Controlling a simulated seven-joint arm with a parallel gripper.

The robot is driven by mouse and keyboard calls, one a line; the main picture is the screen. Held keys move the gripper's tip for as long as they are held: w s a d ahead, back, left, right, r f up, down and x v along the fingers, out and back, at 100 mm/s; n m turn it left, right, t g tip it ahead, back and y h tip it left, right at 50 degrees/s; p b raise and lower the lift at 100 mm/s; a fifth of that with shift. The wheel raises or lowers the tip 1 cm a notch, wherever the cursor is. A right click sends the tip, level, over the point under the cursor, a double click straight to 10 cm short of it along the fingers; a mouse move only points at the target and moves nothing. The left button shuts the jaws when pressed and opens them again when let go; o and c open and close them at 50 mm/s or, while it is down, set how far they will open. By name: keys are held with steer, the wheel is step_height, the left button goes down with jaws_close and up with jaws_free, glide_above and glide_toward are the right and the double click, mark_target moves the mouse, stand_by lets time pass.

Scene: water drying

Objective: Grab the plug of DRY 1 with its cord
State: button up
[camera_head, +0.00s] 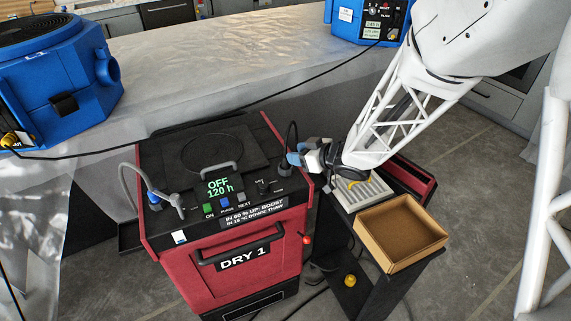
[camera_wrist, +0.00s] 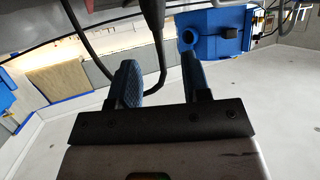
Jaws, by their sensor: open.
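DRY 1 (camera_head: 245,262) is a red machine with a black top; its display reads OFF, 120 h. A black cord (camera_head: 292,124) rises in a loop at the right rear of its top, beside my gripper (camera_head: 295,154). In the wrist view my gripper (camera_wrist: 162,68) has its two blue fingers apart. A dark piece that looks like the plug (camera_wrist: 153,12) is at the top edge, beyond the fingertips, partly cut off. A dark cord (camera_wrist: 163,62) curves down between the fingers, close to the left one. In the head view the plug itself is hard to make out.
An open cardboard box (camera_head: 402,233) stands on a black stand right of DRY 1. A grey hose (camera_head: 124,185) arches at the machine's left. Blue machines stand at the upper left (camera_head: 60,85) and top right (camera_head: 345,20). A long black cable (camera_head: 255,102) crosses the pale counter (camera_head: 200,60).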

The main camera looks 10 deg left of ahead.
mark_target(285, 162)
steer(key=shift+x, duration=0.8)
steer(key=shift+x, duration=2.65)
steer(key=shift+r, duration=0.1)
steer(key=shift+c, duration=0.2)
jaws_close()
